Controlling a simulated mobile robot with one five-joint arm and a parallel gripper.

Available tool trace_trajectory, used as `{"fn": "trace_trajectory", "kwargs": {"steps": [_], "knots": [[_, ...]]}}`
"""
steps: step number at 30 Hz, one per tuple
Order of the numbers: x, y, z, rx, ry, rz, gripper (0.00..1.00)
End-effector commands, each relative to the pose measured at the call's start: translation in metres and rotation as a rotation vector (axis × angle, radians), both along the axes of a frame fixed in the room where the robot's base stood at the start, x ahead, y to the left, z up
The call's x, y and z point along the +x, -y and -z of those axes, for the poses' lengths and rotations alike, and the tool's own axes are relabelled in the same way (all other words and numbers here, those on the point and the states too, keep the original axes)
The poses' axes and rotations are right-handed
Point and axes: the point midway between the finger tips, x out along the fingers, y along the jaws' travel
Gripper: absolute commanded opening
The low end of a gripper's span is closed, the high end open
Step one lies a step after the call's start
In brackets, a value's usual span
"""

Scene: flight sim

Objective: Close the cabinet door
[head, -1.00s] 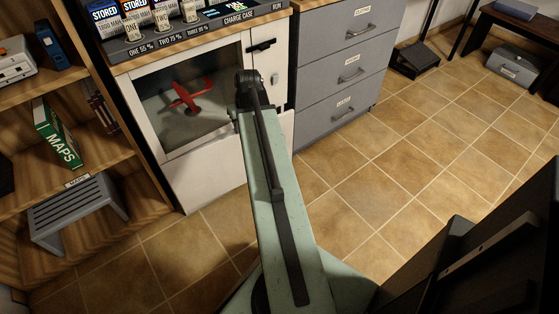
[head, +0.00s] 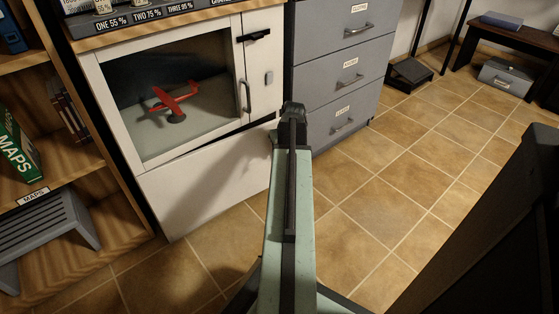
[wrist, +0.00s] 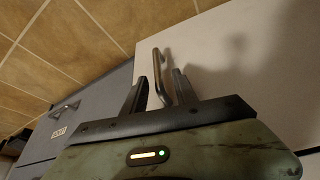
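The white cabinet door (head: 143,152) has a glass window with a red toy plane (head: 174,99) behind it. A dark wedge-shaped gap shows under the door, wider toward the right, so the door looks slightly ajar. Its metal handle (head: 247,97) is on the right side of the door. My gripper (head: 293,112) is right of and below the handle in the head view, with its fingers hidden by my arm. In the wrist view, the two fingers of my gripper (wrist: 162,90) are apart, with a curved metal handle (wrist: 158,68) appearing between them. Contact cannot be told.
A grey drawer unit (head: 338,88) stands right of the cabinet. A wooden shelf (head: 110,225) with a green MAPS book (head: 15,148) and a grey stool (head: 42,232) is at left. Tiled floor (head: 390,205) is clear at right. A dark object fills the lower right.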

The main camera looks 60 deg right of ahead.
Motion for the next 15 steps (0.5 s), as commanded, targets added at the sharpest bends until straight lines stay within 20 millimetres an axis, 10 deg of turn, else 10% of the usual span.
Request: {"fn": "trace_trajectory", "kwargs": {"steps": [5,15], "knots": [[0.009,0.008,0.035,0.001,0.0,0.002,0.34],[0.01,0.009,0.034,0.0,0.0,0.003,0.26]]}}
